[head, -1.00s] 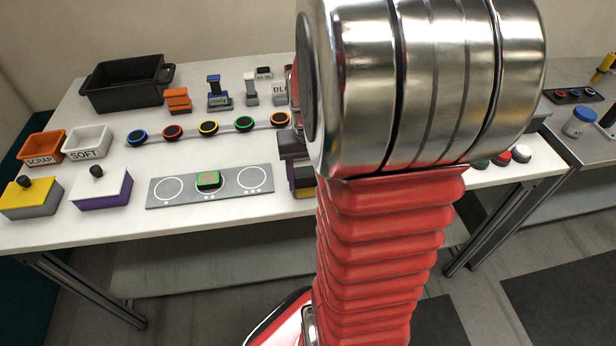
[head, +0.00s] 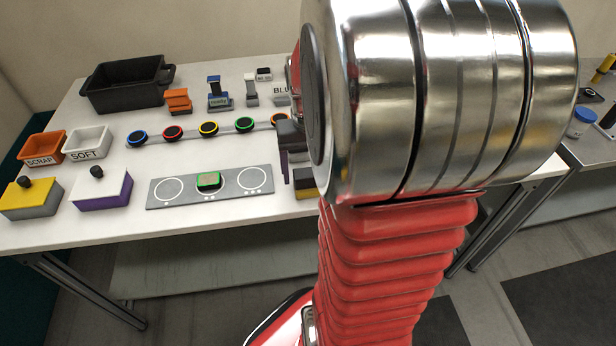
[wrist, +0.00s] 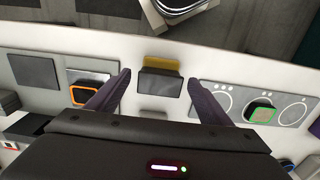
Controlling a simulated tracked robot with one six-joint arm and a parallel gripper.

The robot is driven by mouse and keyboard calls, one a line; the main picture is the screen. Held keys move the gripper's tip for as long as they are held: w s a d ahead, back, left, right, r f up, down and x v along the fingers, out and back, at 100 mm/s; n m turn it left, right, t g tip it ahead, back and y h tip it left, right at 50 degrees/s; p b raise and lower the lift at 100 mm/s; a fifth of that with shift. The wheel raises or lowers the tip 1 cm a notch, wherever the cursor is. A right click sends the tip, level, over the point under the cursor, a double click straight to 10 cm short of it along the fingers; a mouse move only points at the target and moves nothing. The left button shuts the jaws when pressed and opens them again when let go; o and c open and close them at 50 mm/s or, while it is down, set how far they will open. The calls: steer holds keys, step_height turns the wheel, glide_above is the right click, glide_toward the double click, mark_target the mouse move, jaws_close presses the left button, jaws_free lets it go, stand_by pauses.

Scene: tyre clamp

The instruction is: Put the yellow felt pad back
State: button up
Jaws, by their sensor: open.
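I cannot tell whether this yellow is the felt pad. My gripper (wrist: 158,78) is open, its two dark purple fingers apart on either side of the block, with nothing visibly held. In the head view my gripper (head: 289,148) is mostly hidden behind my arm. A yellow-ringed round puck (head: 208,128) sits on the rail.
A grey plate (head: 162,201) with white circles carries a green-edged square (head: 208,180). An orange-edged piece (wrist: 91,95) is left of my fingers. A yellow-lidded box (head: 30,197), a purple box (head: 102,190), SCRAP (head: 42,148) and SOFT (head: 87,143) bins stand at the left.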

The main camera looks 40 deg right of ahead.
mark_target(308, 175)
step_height(308, 175, up, 9)
stand_by(0.3)
steer(key=shift+a, duration=0.1)
stand_by(0.4)
steer(key=s+a+r+n+t, duration=0.1)
steer(key=a+n+t, duration=0.1)
steer(key=a, duration=0.9)
steer(key=s+a+r+n+t, duration=0.2)
steer(key=a+n+t, duration=0.1)
steer(key=a, duration=0.8)
steer(key=shift+s+a+n+t, duration=0.3)
steer(key=shift+a+n, duration=0.1)
steer(key=shift+n, duration=0.5)
steer(key=shift+d, duration=0.1)
